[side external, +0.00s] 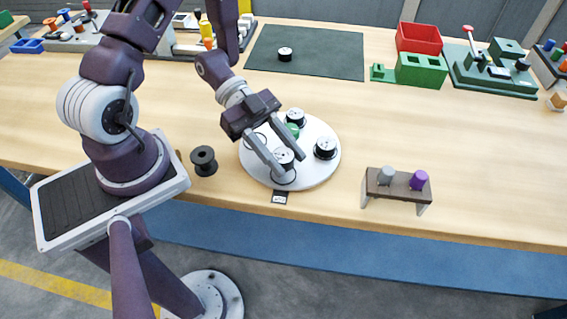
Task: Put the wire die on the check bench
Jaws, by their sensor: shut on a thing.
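My gripper (288,164) is over the front of a round white turntable (262,132). Its fingers are shut on a small black-and-white spool-like piece (284,155), with one finger on each side of it. Whether this piece is raised off the turntable is hard to tell. A low brown bench (401,188) stands at the front right of the table, and may be the check bench. A grey cylinder (386,175) and a purple cylinder (419,180) are on it. Which piece is the wire die cannot be told for sure.
Other black-and-white pieces (325,148) and a green hub (293,129) are on the turntable. A black spool (203,161) stands to its left. A dark green mat (320,58) and green and red boxes (421,70) lie behind. Tabletop between turntable and brown bench is clear.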

